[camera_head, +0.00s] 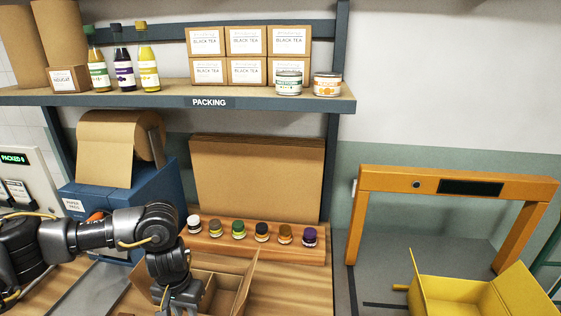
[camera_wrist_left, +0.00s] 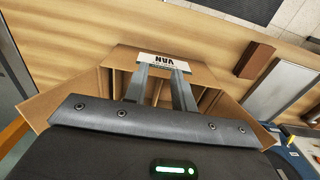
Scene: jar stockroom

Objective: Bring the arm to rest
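My left arm comes in from the left in the head view and bends down at the wrist. Its gripper (camera_head: 178,303) is over the open cardboard box (camera_head: 238,283) on the wooden bench, partly cut off by the lower edge. In the left wrist view, the two fingers (camera_wrist_left: 160,85) are apart with nothing visible between them. They point into the open box (camera_wrist_left: 105,67), which has dividers inside. A white label reading "VAN" (camera_wrist_left: 163,62) shows at the fingertips. My right arm and gripper are not in view.
Small jars with coloured lids stand on a wooden rack (camera_head: 312,254) behind the box. A blue paper dispenser (camera_head: 171,190) is close behind the arm. A shelf (camera_head: 130,98) with bottles and tins hangs above. At right stand an orange frame (camera_head: 361,220) and a yellow crate (camera_head: 455,295).

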